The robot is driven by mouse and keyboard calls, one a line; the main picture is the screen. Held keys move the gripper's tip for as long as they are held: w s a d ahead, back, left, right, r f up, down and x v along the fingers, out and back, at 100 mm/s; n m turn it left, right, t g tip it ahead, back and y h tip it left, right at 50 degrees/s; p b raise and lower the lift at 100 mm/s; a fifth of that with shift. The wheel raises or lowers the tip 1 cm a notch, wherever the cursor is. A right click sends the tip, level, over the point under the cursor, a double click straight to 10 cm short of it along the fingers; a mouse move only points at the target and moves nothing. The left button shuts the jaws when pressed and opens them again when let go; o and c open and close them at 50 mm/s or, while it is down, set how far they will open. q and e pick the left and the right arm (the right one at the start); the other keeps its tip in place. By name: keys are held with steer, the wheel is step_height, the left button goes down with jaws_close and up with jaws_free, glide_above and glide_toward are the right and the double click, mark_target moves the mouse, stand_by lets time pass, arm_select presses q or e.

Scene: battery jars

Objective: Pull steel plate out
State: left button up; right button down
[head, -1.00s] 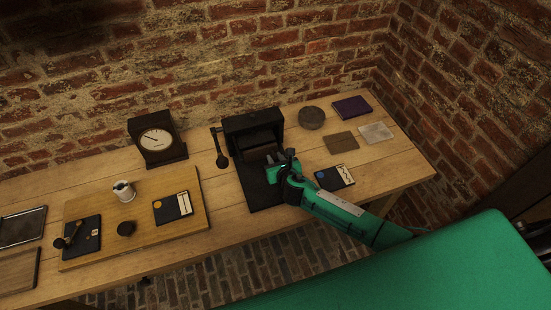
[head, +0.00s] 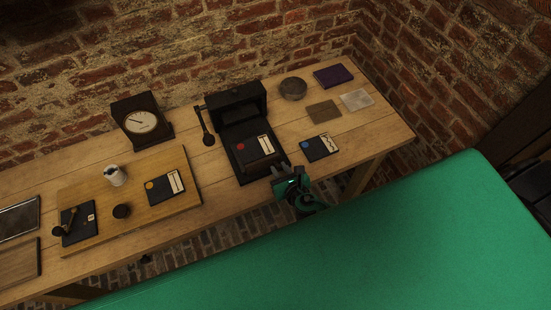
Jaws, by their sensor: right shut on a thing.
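A black press-like box (head: 236,100) with a lever on its left side stands on the wooden bench. A dark base (head: 240,172) reaches forward from it. On this base, in front of the box's opening, lies a dark card with a red dot and a white label (head: 252,149). A brownish edge of the steel plate (head: 263,164) shows below the card; the rest is covered. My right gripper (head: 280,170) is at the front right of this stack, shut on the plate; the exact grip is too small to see. My left gripper is out of view.
A blue-dot card (head: 320,147) lies close on the right. Behind it are a brown square (head: 323,112), a grey square (head: 356,100), a round dark tin (head: 293,88) and a purple book (head: 333,75). A clock (head: 141,121) and a wooden board (head: 196,197) are left.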

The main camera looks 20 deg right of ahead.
steer(key=shift+s, duration=0.25)
steer(key=c, duration=1.3)
jaws_free()
steer(key=shift+s, duration=0.1)
steer(key=shift+o, duration=0.3)
steer(key=shift+s, duration=0.1)
steer(key=b+v, duration=0.3)
steer(key=v, duration=1.1)
steer(key=shift+r, duration=0.1)
